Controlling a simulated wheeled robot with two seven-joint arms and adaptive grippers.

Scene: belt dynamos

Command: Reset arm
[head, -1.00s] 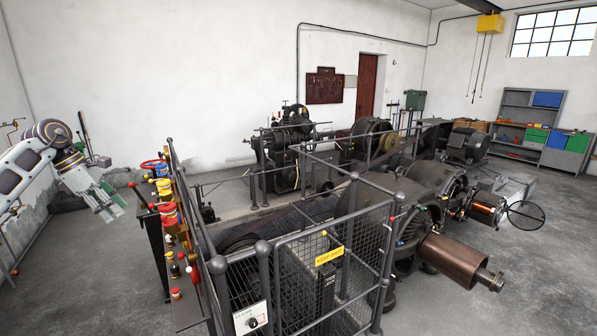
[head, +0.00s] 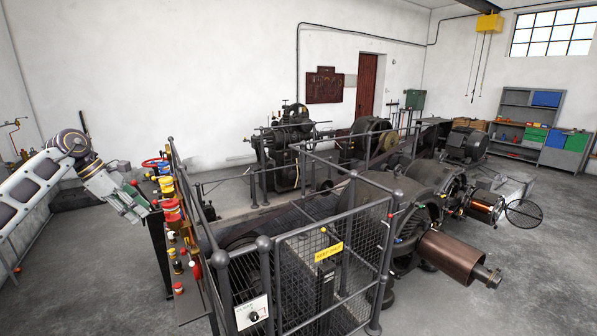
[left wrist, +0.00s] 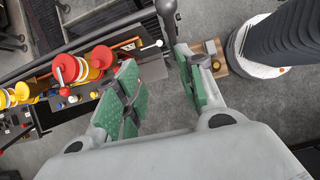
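My left gripper (head: 138,208) is at the left edge of the control stand (head: 158,250), by its row of red and yellow knobs (head: 171,211). The left wrist view shows the gripper (left wrist: 160,85) open, its green-padded fingers apart with nothing gripped between them. There, red and yellow knobs (left wrist: 82,66) lie left of the fingers, and a lever with a white tip (left wrist: 155,44) shows near the gap. A grey rod (left wrist: 168,18) shows beyond the fingertips; I cannot tell how far off it is. My right gripper is in neither view.
A mesh guard cage (head: 335,262) with a yellow sign (head: 329,252) stands right of the control stand, around large machines. A red handwheel (head: 154,162) is at the stand's far end. Shelves (head: 522,115) stand at the back right. Floor (head: 90,285) left of the stand is clear.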

